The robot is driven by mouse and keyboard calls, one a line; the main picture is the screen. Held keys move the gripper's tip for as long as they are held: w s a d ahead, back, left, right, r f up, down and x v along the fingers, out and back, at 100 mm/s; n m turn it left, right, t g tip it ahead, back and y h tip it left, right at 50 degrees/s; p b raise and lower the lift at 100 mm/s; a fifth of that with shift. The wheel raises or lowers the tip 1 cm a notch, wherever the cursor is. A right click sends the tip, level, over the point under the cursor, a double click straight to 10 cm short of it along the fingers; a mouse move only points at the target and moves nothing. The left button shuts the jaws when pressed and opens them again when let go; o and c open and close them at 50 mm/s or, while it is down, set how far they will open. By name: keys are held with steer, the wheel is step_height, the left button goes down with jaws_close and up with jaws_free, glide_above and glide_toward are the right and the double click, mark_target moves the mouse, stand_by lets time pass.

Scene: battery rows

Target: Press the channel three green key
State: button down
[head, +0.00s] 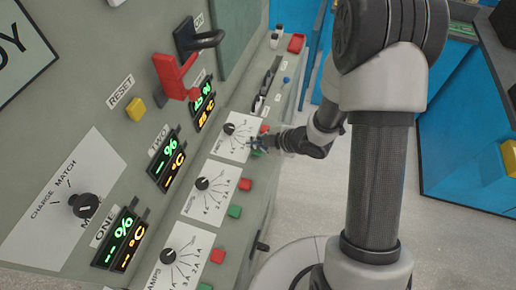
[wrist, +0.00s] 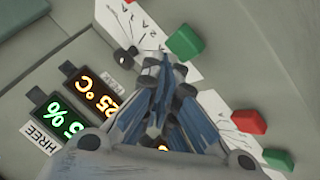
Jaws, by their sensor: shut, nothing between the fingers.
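The channel three green key (wrist: 184,43) is a raised green block beside the lower end of the channel three dial plate (wrist: 150,30) in the wrist view. My gripper (wrist: 164,72) is shut and empty. Its fingertips appear just beside that green key in the picture, and I cannot tell whether they touch it. In the head view my gripper (head: 258,143) reaches in from the right to the channel three row and largely covers its green key. The channel three red key (head: 265,129) sits just above my fingers.
The channel two red key (head: 245,184) and green key (head: 235,212) sit lower in the same column. The channel one red key (head: 217,256) is lower still. A red lever (head: 175,75) sticks out at upper left. Open floor lies to the right.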

mark_target(257, 151)
steer(key=shift+f, duration=0.3)
steer(key=shift+f+b, duration=0.45)
steer(key=shift+b, duration=0.15)
stand_by(0.3)
steer(key=shift+r, duration=0.1)
steer(key=shift+r+p, duration=0.75)
steer(key=shift+r, duration=0.05)
steer(key=shift+r+p, duration=2.15)
steer(key=shift+r, duration=0.35)
